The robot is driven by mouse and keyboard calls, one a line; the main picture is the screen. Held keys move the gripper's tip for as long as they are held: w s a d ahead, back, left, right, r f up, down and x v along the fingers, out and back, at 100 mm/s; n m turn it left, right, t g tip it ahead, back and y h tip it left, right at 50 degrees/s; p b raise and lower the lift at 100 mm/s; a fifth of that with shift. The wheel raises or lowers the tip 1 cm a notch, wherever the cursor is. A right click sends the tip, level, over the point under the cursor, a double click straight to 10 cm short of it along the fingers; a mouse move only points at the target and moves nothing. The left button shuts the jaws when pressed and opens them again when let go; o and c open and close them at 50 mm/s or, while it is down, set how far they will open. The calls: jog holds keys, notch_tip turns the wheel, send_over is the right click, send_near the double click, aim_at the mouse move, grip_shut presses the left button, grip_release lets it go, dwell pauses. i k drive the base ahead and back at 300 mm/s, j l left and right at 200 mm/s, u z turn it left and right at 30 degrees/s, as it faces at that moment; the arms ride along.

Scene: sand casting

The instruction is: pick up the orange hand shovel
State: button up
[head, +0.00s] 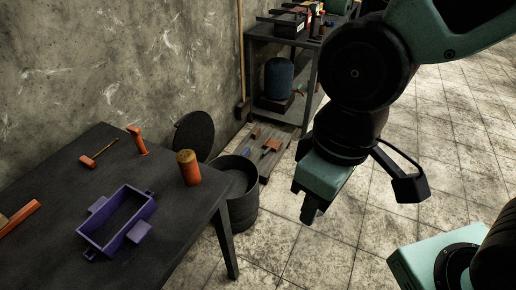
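I cannot tell for certain which orange thing is the hand shovel. A long orange piece (20,217) lies at the left edge of the dark table (170,235), partly cut off by the picture. A small tool with an orange end and thin handle (98,154) lies near the back edge. An orange tool (137,141) stands to its right. My gripper (311,213) points down over the floor, right of the table and apart from all these things. Its fingers are small and seen from the side, so whether they are open is unclear.
A purple frame (86,233) and an orange cylinder (189,170) are on the table. A dark bucket (243,207) stands beside the table, near a pallet with small tools (272,145). A shelf (268,38) is behind.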

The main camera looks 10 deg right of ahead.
aim_at(270, 144)
jog(key=i+l+u, duration=0.15)
jog(key=u, duration=0.25)
jog(key=i+l+u, duration=0.2)
jog(key=u, duration=0.2)
jog(key=i+l+u, duration=0.1)
jog(key=l, duration=0.25)
jog(key=i+l+u, duration=0.1)
jog(key=i+l, duration=0.15)
jog(key=i+l+u, duration=0.1)
jog(key=l, duration=0.35)
jog(key=i+l+u, duration=0.1)
jog(key=l, duration=0.3)
jog(key=i+l+u, duration=0.1)
jog(key=l, duration=0.25)
jog(key=i+l, duration=0.15)
jog(key=l, duration=0.2)
jog(key=i+l, duration=0.15)
jog(key=l, duration=0.2)
jog(key=i+l, duration=0.1)
jog(key=l, duration=0.25)
jog(key=i+l, duration=0.15)
jog(key=l, duration=0.2)
jog(key=i+l, duration=0.15)
jog(key=l, duration=0.2)
